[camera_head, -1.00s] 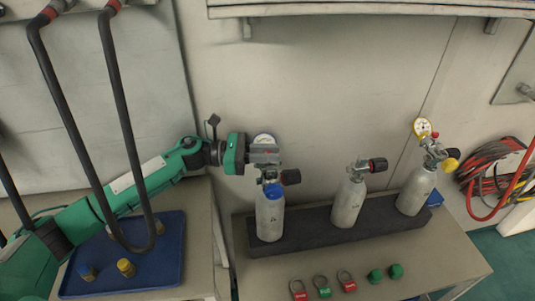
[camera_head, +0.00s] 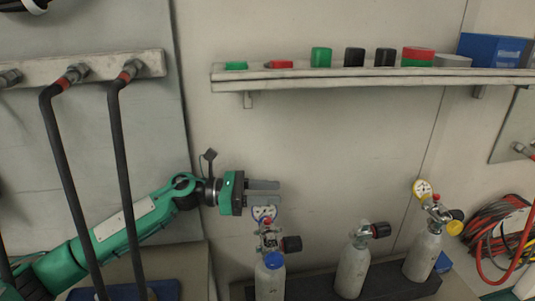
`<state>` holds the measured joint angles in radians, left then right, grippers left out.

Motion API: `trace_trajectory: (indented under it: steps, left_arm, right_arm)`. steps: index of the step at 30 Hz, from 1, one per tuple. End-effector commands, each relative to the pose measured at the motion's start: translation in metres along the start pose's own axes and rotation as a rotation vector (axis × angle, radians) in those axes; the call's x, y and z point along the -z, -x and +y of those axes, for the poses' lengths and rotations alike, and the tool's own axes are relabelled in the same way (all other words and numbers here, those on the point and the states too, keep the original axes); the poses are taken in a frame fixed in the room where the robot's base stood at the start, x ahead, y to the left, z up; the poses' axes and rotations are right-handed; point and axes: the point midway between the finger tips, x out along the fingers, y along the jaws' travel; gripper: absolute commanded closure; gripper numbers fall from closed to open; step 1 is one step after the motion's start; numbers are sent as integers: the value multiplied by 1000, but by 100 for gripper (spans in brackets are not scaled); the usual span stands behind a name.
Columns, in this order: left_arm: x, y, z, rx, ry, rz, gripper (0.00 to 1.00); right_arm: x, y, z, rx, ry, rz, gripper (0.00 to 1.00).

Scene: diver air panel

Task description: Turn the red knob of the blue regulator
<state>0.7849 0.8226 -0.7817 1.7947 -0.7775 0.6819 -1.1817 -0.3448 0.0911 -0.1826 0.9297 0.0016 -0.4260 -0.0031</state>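The blue regulator (camera_head: 268,239) sits on top of the left grey cylinder (camera_head: 269,279), which has a blue collar. Its blue-rimmed gauge (camera_head: 264,213) stands at the back and a small red knob (camera_head: 268,223) shows just in front of the gauge. A black handwheel (camera_head: 291,244) sticks out to the right. My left gripper (camera_head: 279,192) is above the regulator, fingers pointing right, apart from the knob. Its two grey fingers show with a gap between them and nothing held. My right gripper is not in view.
A second cylinder (camera_head: 352,273) and a third with a yellow-gauge regulator (camera_head: 432,207) stand to the right on a dark rack (camera_head: 385,283). A wall shelf (camera_head: 370,75) with small boxes runs above. Black hoses (camera_head: 127,180) hang in front of my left arm.

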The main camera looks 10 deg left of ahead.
Motion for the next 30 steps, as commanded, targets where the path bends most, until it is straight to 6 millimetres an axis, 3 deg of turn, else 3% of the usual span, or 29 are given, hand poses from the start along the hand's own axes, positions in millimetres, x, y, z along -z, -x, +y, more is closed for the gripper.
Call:
trace_trajectory:
  steps: [9,15,21,30]
  left_arm:
    - [-77,0,0,0,-5,-1,62]
    - [-106,0,0,0,-2,-1,62]
    - [-117,0,0,0,1,0,62]
    - [-117,0,0,0,1,-1,62]
  right_arm:
    - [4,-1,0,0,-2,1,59]
    - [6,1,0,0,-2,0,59]
    - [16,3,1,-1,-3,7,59]
    - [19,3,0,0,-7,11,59]
